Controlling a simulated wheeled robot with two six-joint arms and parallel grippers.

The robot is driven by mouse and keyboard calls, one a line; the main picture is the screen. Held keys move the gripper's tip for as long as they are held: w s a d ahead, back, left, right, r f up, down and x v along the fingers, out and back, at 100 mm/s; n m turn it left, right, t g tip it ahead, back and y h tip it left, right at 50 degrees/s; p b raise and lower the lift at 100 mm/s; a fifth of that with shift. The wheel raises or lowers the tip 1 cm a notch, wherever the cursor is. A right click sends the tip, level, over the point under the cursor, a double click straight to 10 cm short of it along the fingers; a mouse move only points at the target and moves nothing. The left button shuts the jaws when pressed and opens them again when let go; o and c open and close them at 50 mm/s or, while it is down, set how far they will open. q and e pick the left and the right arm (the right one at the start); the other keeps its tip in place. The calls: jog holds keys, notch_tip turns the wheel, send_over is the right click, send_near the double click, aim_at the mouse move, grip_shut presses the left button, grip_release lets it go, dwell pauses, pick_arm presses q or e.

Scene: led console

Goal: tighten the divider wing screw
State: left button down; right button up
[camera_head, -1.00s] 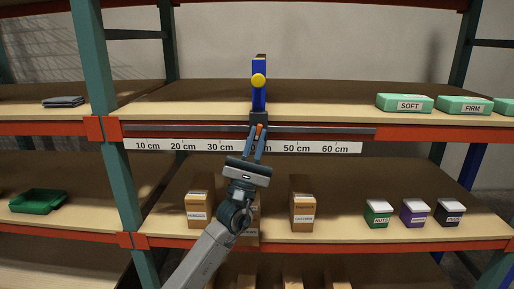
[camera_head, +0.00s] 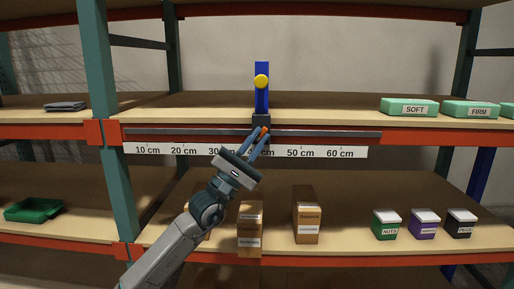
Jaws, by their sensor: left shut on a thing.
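The blue divider (camera_head: 262,98) stands upright on the upper shelf, with a yellow round disc (camera_head: 261,82) on its front. Its dark clamp base (camera_head: 261,119) sits at the shelf's front rail. The small orange wing screw (camera_head: 264,129) shows just under the base, between my fingertips. My left gripper (camera_head: 259,140) reaches up from the lower left and is shut on the wing screw. The fingers hide most of the screw. My right gripper is not in view.
A scale strip (camera_head: 190,151) marked in cm runs below the rail (camera_head: 330,133); my gripper covers its middle. Green boxes (camera_head: 408,107) stand at the upper right. Cardboard boxes (camera_head: 307,215) and small lidded boxes (camera_head: 386,224) stand on the lower shelf.

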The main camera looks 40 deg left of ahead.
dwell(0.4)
pick_arm(q)
jog(key=c, duration=1.5)
grip_release()
jog(key=shift+s+d, duration=0.1)
jog(key=shift+o, duration=0.2)
jog(key=p+v, duration=0.1)
jog(key=v, duration=0.9)
jog(key=shift+s+f, duration=0.25)
